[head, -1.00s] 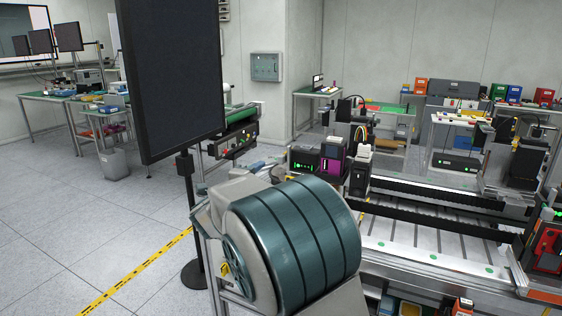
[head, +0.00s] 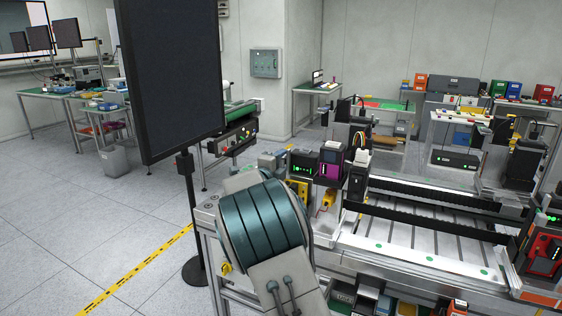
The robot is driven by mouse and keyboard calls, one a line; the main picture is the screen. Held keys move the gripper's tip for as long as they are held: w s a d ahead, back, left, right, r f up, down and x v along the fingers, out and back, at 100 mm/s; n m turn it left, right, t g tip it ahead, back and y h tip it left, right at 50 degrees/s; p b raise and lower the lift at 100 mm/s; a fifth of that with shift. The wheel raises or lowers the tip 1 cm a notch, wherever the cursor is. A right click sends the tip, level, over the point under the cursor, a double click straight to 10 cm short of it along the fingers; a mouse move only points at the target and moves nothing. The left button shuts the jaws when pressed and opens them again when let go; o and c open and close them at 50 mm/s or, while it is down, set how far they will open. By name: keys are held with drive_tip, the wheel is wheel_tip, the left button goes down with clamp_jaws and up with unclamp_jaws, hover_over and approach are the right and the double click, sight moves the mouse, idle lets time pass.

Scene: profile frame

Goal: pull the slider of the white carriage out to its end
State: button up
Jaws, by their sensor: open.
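The profile frame (head: 415,262) fills the right of the head view, with black rails and a pale slatted bed. A dark unit with a white top (head: 358,158) stands at its left end, beside a black and purple unit (head: 331,164). I cannot tell whether the white-topped unit is the white carriage, and I cannot make out its slider. My arm, with a teal ribbed joint, rises at the lower centre in front of the frame's left end. My gripper is not seen.
A red and black unit (head: 541,258) stands at the frame's right end. A large dark screen (head: 172,75) on a black stand is left of my arm. Small bins (head: 372,300) sit below the frame. The floor at left is clear, crossed by a yellow line (head: 135,272).

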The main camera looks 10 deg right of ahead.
drive_tip(key=shift+w, duration=0.1)
clamp_jaws()
drive_tip(key=b+v, duration=0.2)
drive_tip(key=v, duration=0.1)
drive_tip(key=shift+a, duration=0.1)
unclamp_jaws()
drive_tip(key=shift+s+a, duration=0.1)
drive_tip(key=shift+s, duration=0.2)
